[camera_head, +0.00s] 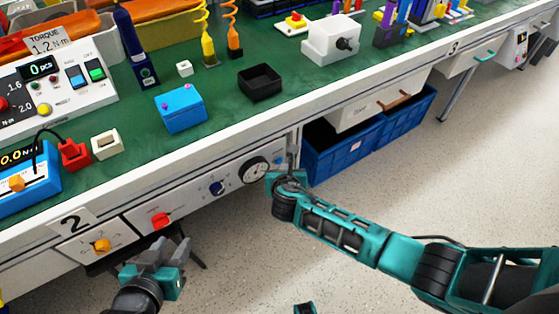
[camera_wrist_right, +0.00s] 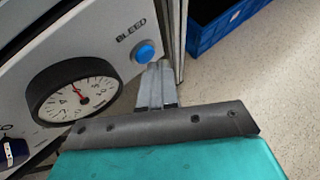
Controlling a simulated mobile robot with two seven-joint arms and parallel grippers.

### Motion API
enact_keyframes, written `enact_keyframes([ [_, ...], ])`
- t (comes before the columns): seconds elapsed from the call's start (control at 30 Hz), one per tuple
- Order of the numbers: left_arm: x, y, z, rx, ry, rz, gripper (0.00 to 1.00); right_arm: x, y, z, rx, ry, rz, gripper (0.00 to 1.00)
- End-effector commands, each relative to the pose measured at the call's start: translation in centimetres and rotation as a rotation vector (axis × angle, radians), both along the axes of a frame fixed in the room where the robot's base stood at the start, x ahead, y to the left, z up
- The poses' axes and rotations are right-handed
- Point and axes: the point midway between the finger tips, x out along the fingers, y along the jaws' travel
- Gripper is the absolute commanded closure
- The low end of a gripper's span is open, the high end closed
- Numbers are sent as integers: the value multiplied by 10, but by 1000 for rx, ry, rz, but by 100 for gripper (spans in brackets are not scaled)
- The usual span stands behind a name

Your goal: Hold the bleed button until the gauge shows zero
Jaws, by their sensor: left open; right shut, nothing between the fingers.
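The blue bleed button (camera_wrist_right: 146,52), under the label BLEED, sits on the light panel in the right wrist view. My right gripper (camera_wrist_right: 158,66) is shut and empty, its tips at the button's lower right edge; I cannot tell whether they touch it. The round gauge (camera_wrist_right: 76,92) left of the button has a white dial and a red needle pointing up and slightly left; its figures are mostly too small to read. The gauge (camera_head: 255,169) also shows in the head view, beside my right gripper (camera_head: 289,164). My left gripper (camera_head: 172,243) is open and empty before the bench front.
The panel also carries a dark blue knob (camera_head: 217,187), a red button (camera_head: 160,220) and an orange knob (camera_head: 102,246). Blue crates (camera_head: 345,152) stand under the bench to the right. The green worktop (camera_head: 225,110) above holds many items. The floor (camera_head: 440,190) in front is clear.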

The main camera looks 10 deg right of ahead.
Motion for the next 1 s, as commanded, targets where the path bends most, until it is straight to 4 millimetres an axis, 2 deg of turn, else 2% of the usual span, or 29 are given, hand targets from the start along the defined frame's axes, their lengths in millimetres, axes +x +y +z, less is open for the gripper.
enact_keyframes([
  [0.37, -5, 1, -4, 3, 13, -3, 57, 1, 0, 0, 0, 0, 0, 100],
  [1.0, -1, 1, -2, 6, 2, -3, 57, 8, 3, 0, 0, 0, 0, 100],
])
